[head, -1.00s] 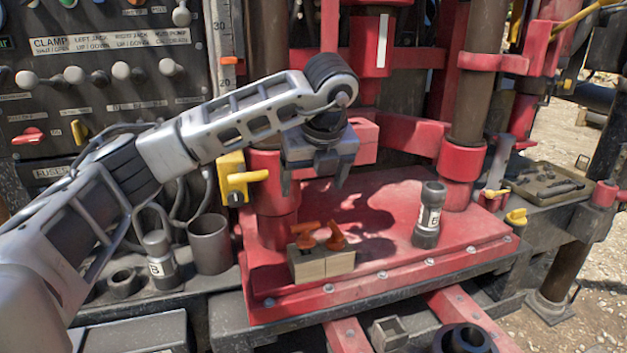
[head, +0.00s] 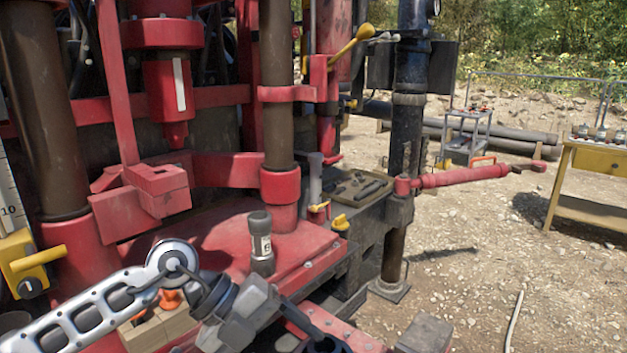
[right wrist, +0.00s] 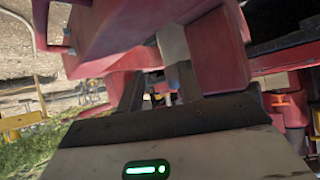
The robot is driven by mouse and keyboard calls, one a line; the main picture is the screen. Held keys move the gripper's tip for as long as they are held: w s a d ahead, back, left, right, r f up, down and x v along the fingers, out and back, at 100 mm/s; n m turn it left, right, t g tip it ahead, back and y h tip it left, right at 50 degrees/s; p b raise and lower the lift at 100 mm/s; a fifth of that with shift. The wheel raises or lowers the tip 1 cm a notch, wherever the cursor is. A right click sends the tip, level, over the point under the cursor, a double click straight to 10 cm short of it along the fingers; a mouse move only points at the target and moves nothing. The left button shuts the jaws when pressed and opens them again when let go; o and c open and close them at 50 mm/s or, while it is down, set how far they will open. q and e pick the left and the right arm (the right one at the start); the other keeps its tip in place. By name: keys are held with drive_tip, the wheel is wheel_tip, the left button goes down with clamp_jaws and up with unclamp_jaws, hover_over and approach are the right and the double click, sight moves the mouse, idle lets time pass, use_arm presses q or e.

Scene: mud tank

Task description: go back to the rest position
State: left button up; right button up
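My left gripper (head: 262,312) is low in the head view, on an arm from the lower left. It is in front of the red deck (head: 215,240), and its fingers are partly hidden, so I cannot tell whether it is open. I see nothing clearly held in it. My right gripper (right wrist: 160,85) shows in the right wrist view with its two dark fingers apart and nothing visibly between them. Red machine parts (right wrist: 140,35) fill the view behind the fingers. The right arm is not seen in the head view.
A grey labelled cylinder (head: 262,245) stands upright on the deck. A wooden block (head: 175,325) with orange-handled pieces is partly hidden behind my left arm. A red bar (head: 465,177) sticks out to the right. A yellow table (head: 590,160) stands far right. Gravel between is open.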

use_arm(q)
drive_tip(key=s+d+r+n+h, duration=0.1)
drive_tip(key=s+d+r+h, duration=0.2)
drive_tip(key=s+d+h, duration=0.35)
drive_tip(key=w+a+f+n+t+y, duration=0.1)
drive_tip(key=w+a+n+t, duration=0.2)
drive_tip(key=n+t, duration=0.65)
drive_tip(key=w+a+f+n+t, duration=0.2)
drive_tip(key=w+a+n+t, duration=0.1)
drive_tip(key=n+t, duration=0.6)
drive_tip(key=s+a+f+n+g+y, duration=0.2)
drive_tip(key=s+a+f+n+y, duration=0.1)
drive_tip(key=f, duration=0.4)
drive_tip(key=s+a+f+n+g+y, duration=0.2)
drive_tip(key=s+a+f+n+y, duration=0.1)
drive_tip(key=f, duration=0.4)
drive_tip(key=s+a+f+n+g+y, duration=0.2)
drive_tip(key=s+a+f+n+y, duration=0.2)
drive_tip(key=s+f, duration=0.3)
drive_tip(key=shift+f+n+g+y, duration=0.15)
drive_tip(key=shift+n+g+y, duration=0.2)
drive_tip(key=shift+n+y, duration=0.35)
